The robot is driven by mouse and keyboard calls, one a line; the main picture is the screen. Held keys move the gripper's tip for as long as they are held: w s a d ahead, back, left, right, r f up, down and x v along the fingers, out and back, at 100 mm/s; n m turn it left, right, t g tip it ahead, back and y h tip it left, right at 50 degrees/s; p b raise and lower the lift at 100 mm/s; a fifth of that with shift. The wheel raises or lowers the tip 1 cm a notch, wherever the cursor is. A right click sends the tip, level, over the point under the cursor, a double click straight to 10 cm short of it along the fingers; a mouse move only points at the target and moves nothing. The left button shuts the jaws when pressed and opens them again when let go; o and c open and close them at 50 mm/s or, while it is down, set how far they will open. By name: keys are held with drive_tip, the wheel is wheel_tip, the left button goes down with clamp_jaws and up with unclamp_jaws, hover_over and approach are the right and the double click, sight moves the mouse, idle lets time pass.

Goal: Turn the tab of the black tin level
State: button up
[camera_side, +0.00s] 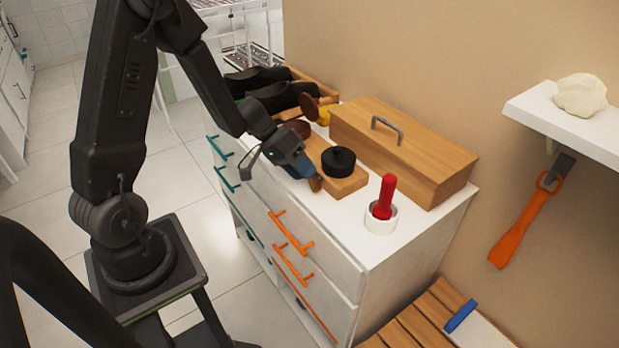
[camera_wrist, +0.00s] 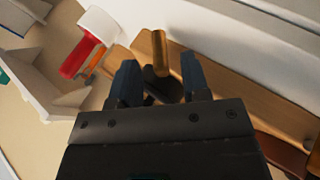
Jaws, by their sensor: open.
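The black tin (camera_side: 338,163) is a low round tin on a wooden board (camera_side: 349,186) on top of the white dresser. A small dark piece stands up at its top; I cannot tell the tab's angle. My gripper (camera_side: 312,181) is at the board's near left edge, left of the tin and apart from it in the side view. In the wrist view, my gripper (camera_wrist: 158,72) has its two dark fingers spread, with the black tin (camera_wrist: 160,88) partly showing between and beyond them.
A wooden box (camera_side: 415,150) with a grey handle stands behind the board. A red-handled tool (camera_side: 384,193) stands in a white cup (camera_side: 381,222) to the right. The dresser top between board and cup is clear.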

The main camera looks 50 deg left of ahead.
sight(314, 182)
drive_tip(key=shift+x, duration=1.5)
clamp_jaws()
